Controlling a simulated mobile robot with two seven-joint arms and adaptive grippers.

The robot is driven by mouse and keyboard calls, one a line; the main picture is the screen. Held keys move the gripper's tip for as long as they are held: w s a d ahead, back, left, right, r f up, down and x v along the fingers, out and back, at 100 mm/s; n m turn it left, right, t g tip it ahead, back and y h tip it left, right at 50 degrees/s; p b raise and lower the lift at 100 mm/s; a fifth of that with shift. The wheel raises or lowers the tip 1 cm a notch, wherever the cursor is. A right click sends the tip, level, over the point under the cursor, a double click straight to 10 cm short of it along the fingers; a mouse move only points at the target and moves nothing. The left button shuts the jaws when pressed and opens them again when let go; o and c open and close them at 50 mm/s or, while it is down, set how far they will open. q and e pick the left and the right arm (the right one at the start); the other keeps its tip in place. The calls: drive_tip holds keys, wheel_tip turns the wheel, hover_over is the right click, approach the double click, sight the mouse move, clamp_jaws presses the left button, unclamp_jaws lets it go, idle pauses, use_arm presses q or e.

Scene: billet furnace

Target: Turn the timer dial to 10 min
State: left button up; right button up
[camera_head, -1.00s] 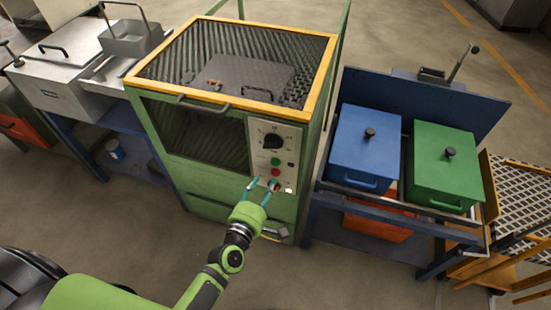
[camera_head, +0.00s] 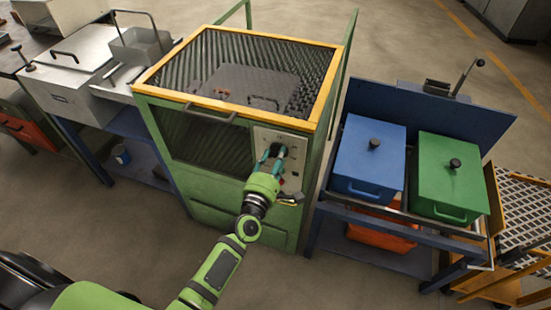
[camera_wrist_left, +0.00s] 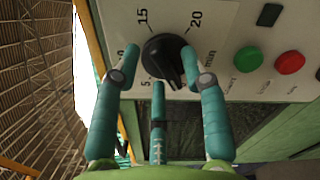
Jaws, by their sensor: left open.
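The black timer dial (camera_wrist_left: 168,52) sits on the light control panel (camera_head: 292,140) of the green furnace cabinet. In the wrist view, the numbers 15 and 20 show beyond it and a 5 near its lower left. Its raised grip slants towards the lower right; the exact setting is unclear. My left gripper (camera_head: 272,152) is in front of the panel at the dial. Its teal fingers (camera_wrist_left: 158,75) are open, two at either side of the dial and one below. I cannot tell whether they touch it. In the head view the gripper partly hides the dial.
Green (camera_wrist_left: 248,59) and red (camera_wrist_left: 290,62) buttons lie beside the dial on the panel. The cabinet's mesh front (camera_head: 207,140) is left of the panel. A blue box (camera_head: 368,155) and a green box (camera_head: 448,180) stand on a rack to the right.

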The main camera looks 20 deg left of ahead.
use_arm(q)
clamp_jaws()
drive_tip(key=shift+m, duration=0.3)
drive_tip(key=shift+f+m+p, duration=0.25)
drive_tip(key=shift+m+p, duration=0.5)
drive_tip(key=shift+m, duration=3.1)
drive_tip(key=shift+f+m+p, duration=0.25)
drive_tip(key=shift+m+p, duration=0.5)
drive_tip(key=shift+m, duration=3.15)
drive_tip(key=shift+f+m+p, duration=0.25)
drive_tip(key=shift+m+p, duration=0.5)
drive_tip(key=shift+m, duration=3.1)
unclamp_jaws()
